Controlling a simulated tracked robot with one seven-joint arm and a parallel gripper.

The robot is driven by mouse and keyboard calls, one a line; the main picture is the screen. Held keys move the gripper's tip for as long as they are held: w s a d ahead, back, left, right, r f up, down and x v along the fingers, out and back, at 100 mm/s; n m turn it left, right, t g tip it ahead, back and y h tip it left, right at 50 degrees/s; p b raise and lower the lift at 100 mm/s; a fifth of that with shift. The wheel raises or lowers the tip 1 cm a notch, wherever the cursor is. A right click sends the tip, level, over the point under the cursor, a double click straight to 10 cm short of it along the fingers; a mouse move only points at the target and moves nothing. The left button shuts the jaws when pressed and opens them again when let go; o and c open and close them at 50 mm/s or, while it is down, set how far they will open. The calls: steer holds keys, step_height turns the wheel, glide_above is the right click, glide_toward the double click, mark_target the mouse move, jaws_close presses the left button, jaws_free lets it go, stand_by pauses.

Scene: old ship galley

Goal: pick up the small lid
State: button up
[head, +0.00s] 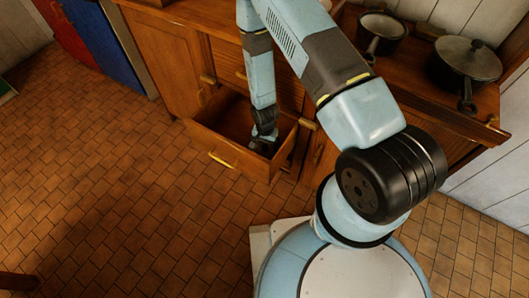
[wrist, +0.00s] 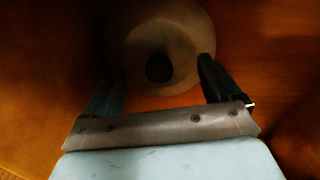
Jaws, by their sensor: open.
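The small lid (wrist: 185,30) is a round, dull grey-brown disc with a dark round knob (wrist: 160,69) at its middle. It lies in the open wooden drawer (head: 213,143), on the brown drawer floor. My gripper (wrist: 160,72) is open, with one dark finger on each side of the knob, over the lid. I cannot tell whether the fingers touch the lid. In the head view my gripper (head: 263,137) reaches down inside the drawer, and the lid cannot be made out there.
The drawer walls stand close around my gripper. A brass handle (head: 222,160) is on the drawer front. A saucepan (head: 383,25) and a lidded pot (head: 468,62) stand on the wooden counter. The tiled floor (head: 110,180) to the left is mostly clear.

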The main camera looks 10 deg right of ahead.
steer(key=shift+f, duration=1)
steer(key=shift+c, duration=0.2)
steer(key=c, duration=1.3)
steer(key=shift+o, duration=0.2)
steer(key=shift+s, duration=0.1)
